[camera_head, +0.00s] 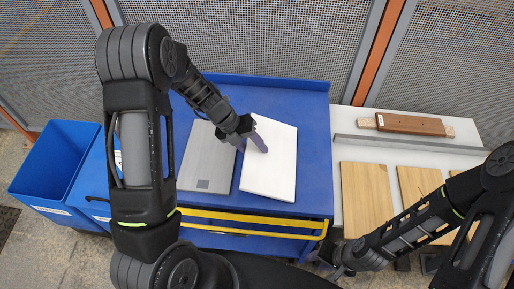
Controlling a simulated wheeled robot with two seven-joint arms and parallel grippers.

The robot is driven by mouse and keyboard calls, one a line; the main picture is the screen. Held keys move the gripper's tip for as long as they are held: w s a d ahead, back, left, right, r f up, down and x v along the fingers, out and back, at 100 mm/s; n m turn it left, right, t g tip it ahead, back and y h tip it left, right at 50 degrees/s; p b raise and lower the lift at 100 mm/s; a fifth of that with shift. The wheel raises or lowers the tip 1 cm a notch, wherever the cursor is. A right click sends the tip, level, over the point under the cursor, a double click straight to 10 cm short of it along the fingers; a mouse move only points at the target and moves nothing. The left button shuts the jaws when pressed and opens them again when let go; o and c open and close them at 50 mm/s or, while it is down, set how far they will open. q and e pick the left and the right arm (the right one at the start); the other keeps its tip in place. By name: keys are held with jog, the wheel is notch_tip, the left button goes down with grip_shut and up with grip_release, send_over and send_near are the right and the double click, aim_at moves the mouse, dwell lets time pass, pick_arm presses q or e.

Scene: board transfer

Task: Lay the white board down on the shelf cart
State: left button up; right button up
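The white board (269,175) lies flat on the right half of the blue shelf cart (313,150), beside a grey board. My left gripper (252,147) is over the white board's upper left edge. Its two fingers look spread, one over the white top and one just left of the edge; whether they touch the board I cannot tell. My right gripper (325,264) is low in front, near the cart's front right corner and away from the white board. Its fingers are small and dark, so their opening is unclear.
The grey board (207,160) lies left of the white one. A yellow handle (265,218) runs along the cart's front. Blue bins (60,160) stand at left. A white table (345,120) at right holds wooden boards (367,195), a metal bar (400,142) and a brown block (410,124).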

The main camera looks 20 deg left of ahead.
pick_arm(q)
jog(key=shift+s+a+r, duration=0.2)
jog(key=shift+a+r, duration=0.1)
jog(key=shift+a, duration=0.4)
jog(key=shift+s+a+r, duration=0.2)
jog(key=shift+a+r, duration=0.1)
jog(key=shift+a, duration=0.4)
jog(key=shift+o, duration=0.3)
jog(key=o, duration=0.5)
jog(key=shift+r, duration=0.1)
notch_tip(320, 180, up, 7)
jog(key=a, duration=0.1)
jog(key=shift+s+a+r, duration=0.15)
jog(key=shift+a+r, duration=0.05)
